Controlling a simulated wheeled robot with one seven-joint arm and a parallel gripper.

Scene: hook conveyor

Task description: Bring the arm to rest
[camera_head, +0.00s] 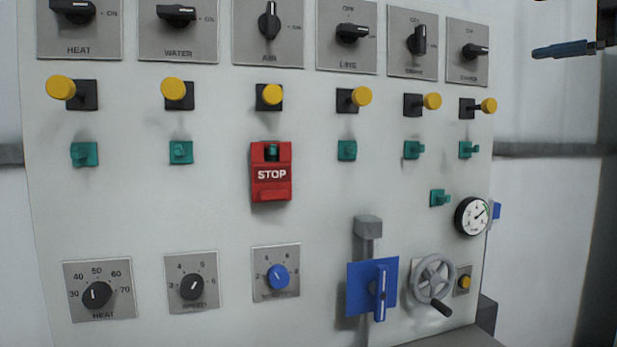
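What looks like my gripper (562,49) shows at the top right edge, with one dark blue finger pointing left. A dark piece joins it at the picture's edge, and the rest of the arm is out of frame. The finger is to the right of the control panel (215,225) and appears apart from it. Nothing is seen held. Whether the gripper is open or shut cannot be told.
The panel carries several black rotary switches (268,20), yellow knobs (271,94), green pieces (347,150), a red STOP cover (271,190), dials (97,294), a blue lever (381,292), a handwheel (433,281) and a gauge (470,216). Free room shows right of the panel.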

